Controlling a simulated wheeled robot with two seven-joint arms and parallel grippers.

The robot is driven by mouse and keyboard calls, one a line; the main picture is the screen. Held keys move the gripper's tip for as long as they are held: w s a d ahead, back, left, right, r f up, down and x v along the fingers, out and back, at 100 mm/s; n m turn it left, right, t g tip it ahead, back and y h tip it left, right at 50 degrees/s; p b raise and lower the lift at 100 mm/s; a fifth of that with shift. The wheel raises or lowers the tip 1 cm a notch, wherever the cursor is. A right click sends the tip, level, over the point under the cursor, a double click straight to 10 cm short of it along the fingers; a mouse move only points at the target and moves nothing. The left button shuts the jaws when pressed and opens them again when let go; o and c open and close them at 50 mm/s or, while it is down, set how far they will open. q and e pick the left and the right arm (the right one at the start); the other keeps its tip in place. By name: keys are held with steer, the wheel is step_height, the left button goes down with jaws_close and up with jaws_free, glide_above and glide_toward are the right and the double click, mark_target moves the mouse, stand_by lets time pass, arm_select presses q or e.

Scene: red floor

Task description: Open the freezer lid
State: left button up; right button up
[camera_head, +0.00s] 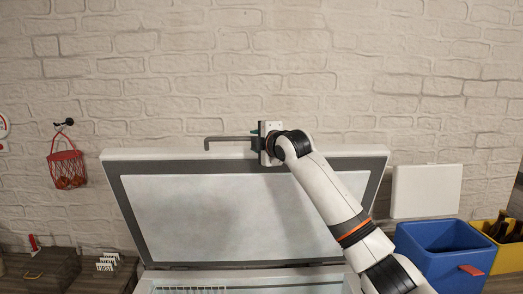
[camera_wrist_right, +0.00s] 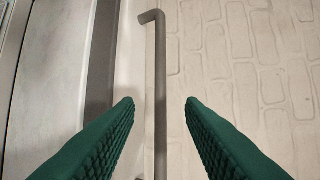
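The freezer lid (camera_head: 240,215) stands raised and tilted back toward the wall in the head view, with its pale inner panel facing me. The freezer body (camera_head: 245,283) shows below it, open at the top. A grey bar handle (camera_head: 226,138) runs along the lid's upper edge; it also shows in the right wrist view (camera_wrist_right: 160,90). My right gripper (camera_head: 256,142) is at the handle's right part. In the right wrist view its two green fingers (camera_wrist_right: 160,103) are apart, one on each side of the handle, with gaps visible. My left gripper is in no view.
A white brick wall (camera_head: 260,60) stands close behind the lid. A blue bin (camera_head: 445,250) and a yellow bin (camera_head: 505,245) stand at the right. A red net bag (camera_head: 67,165) hangs from a hook at the left, above wooden boxes (camera_head: 40,272).

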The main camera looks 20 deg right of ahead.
steer(key=v, duration=0.3)
steer(key=shift+b, duration=0.4)
